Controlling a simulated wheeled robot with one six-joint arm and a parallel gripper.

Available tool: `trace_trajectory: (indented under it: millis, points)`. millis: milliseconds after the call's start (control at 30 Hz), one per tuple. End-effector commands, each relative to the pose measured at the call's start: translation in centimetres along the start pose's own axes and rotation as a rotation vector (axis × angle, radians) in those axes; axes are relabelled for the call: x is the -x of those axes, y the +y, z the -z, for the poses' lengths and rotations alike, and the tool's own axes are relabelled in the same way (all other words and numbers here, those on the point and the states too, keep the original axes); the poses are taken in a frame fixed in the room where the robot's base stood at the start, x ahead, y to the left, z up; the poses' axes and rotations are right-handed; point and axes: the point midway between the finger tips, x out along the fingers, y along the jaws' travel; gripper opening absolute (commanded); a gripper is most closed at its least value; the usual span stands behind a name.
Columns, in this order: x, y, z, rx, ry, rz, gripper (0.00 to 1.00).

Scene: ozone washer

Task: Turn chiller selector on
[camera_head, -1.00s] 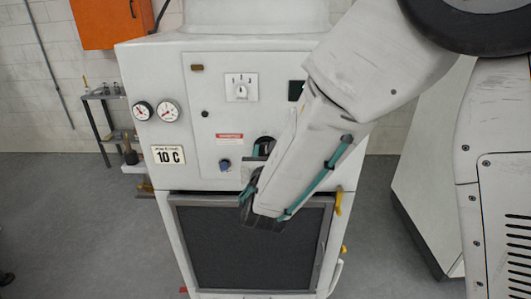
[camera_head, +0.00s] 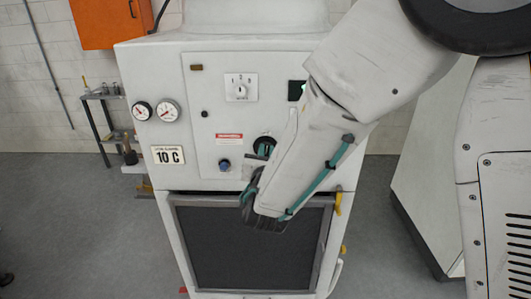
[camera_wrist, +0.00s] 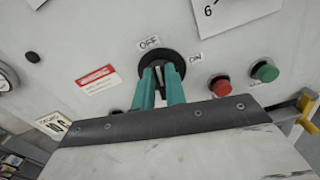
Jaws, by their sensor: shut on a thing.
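The chiller selector (camera_wrist: 146,62) is a round black dial in the wrist view, with an OFF label (camera_wrist: 149,42) above it and an ON label (camera_wrist: 195,58) to its upper right. My gripper (camera_wrist: 160,80) has two teal fingers closed on the selector's handle (camera_wrist: 158,74). The fingers hide much of the handle, so I cannot tell its exact setting. In the head view, the selector (camera_head: 264,142) shows partly behind my gripper (camera_head: 262,158), on the white machine's front panel.
A red button (camera_wrist: 219,86) and a green button (camera_wrist: 265,71) sit right of the selector. A blue knob (camera_head: 224,165) is to its left. A numbered switch (camera_head: 240,88) and two gauges (camera_head: 155,111) are higher. A dark grille (camera_head: 247,245) lies below.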

Motion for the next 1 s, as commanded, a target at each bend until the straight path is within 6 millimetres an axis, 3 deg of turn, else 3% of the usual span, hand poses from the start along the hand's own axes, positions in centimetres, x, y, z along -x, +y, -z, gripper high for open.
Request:
trace_trajectory:
  millis: [1000]
  points:
    - [0.0,-1.2,0.6,-0.956,0.0,0.001,0.0]
